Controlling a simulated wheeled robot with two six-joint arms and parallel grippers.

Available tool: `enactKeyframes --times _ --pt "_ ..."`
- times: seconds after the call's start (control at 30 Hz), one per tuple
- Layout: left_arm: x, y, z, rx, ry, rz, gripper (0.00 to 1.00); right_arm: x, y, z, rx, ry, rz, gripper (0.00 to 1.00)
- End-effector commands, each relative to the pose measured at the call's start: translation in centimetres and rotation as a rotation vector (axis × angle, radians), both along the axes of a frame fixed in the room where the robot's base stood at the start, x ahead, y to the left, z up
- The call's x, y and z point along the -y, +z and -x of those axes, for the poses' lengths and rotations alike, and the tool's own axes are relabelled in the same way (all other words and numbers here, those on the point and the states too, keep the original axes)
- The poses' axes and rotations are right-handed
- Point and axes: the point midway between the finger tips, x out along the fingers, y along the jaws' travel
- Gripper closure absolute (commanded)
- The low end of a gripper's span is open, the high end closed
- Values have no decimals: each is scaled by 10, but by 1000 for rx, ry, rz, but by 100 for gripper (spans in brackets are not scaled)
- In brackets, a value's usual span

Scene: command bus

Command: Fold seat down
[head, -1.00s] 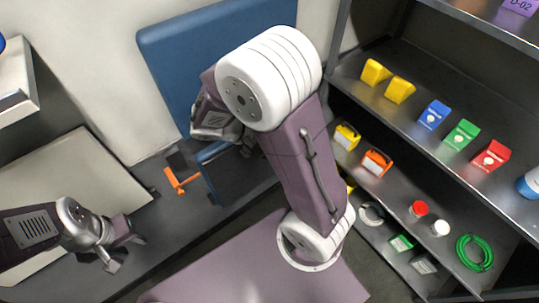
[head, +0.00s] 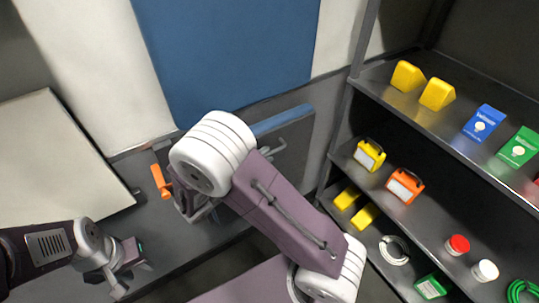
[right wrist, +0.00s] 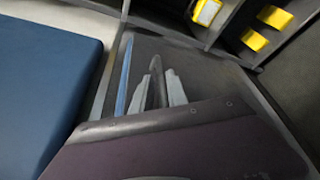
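The seat has a tall blue backrest (head: 235,55) on the wall. Below it a thin blue edge (head: 284,120) tops a dark upright panel (head: 292,155), which looks like the seat part folded up. The blue edge also shows as a narrow strip in the right wrist view (right wrist: 123,75). An orange handle (head: 160,181) is left of my right gripper (head: 192,212). My right arm's white joint partly hides this gripper, and whether it is open or touches anything is unclear. My left gripper (head: 131,276) is open and empty at the lower left, away from the seat.
A dark shelf rack stands on the right, holding yellow wedges (head: 437,94), a blue box (head: 484,123), a yellow case (head: 369,154) and an orange case (head: 404,185). A pale panel (head: 60,165) leans at the left. Dark surface lies below the seat.

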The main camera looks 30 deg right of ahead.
Motion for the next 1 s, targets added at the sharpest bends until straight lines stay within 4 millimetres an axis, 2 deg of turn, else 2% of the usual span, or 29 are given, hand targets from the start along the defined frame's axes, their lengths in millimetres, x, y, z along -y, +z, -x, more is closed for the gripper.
enactKeyframes --times 0.1,0.23,0.47,0.53,0.57,1.0 --pt "0 -4 0 0 0 0 64 17 -5 -6 0 -3 -1 81" --pt "0 -5 0 0 0 0 64 25 -6 -10 1 -2 -1 81" --pt "0 -5 0 0 0 0 64 26 -6 -11 0 -1 -1 81" --pt "0 -5 0 0 0 0 64 26 -6 -11 0 -1 -1 98" --pt "0 -5 0 0 0 0 64 26 -6 -11 0 -1 -1 100" --pt "0 -5 0 0 0 0 64 26 -6 -10 0 -1 -1 100"
